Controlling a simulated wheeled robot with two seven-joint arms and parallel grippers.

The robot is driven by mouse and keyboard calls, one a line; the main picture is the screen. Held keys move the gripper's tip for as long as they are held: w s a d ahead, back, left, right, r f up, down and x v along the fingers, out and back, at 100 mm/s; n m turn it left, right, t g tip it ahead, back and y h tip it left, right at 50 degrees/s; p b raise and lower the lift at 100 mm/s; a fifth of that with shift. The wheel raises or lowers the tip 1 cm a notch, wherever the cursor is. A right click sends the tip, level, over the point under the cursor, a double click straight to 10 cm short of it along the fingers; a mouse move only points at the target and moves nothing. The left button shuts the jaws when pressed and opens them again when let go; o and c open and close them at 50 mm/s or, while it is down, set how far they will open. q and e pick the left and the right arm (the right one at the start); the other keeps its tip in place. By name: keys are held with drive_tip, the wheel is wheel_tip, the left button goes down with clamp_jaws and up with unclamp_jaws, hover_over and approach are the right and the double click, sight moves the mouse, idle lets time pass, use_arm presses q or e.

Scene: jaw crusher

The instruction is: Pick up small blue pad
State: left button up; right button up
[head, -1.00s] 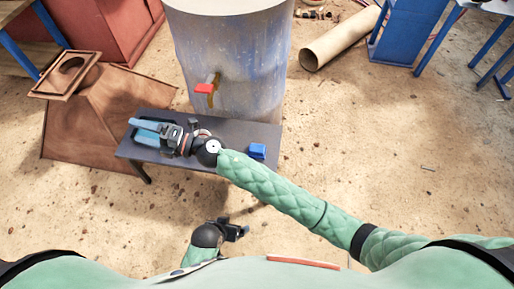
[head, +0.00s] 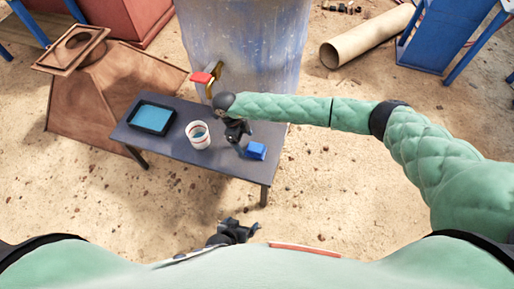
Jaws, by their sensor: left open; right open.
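A small blue pad (head: 257,150) lies on the right end of the low grey table (head: 182,165) in the head view. My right arm comes in from the right, and my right gripper (head: 238,143) is open just left of the pad, with its fingers pointing down toward the table. I cannot tell its exact height or whether it touches the pad. My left gripper (head: 236,230) is open and empty, low in the view, in front of the table and away from the pad.
A white cup (head: 198,139) stands mid-table, close left of my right gripper. A black tray (head: 136,122) with a blue inside sits at the table's left. A large metal drum (head: 240,50) with a red-handled tap (head: 202,77) stands behind. The ground in front is clear.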

sight(255, 147)
drive_tip(key=shift+w+d+h, duration=0.4)
drive_tip(key=shift+w+d, duration=0.3)
drive_tip(key=shift+d, duration=0.15)
drive_tip(key=shift+w+d, duration=0.15)
drive_tip(key=shift+d, duration=0.15)
drive_tip(key=shift+s+a+p+x, duration=0.1)
drive_tip(key=shift+p+x, duration=0.1)
drive_tip(key=shift+x, duration=1.65)
drive_tip(key=shift+s+a+p+x, duration=0.15)
drive_tip(key=shift+x, duration=1.75)
drive_tip(key=c, duration=1.1)
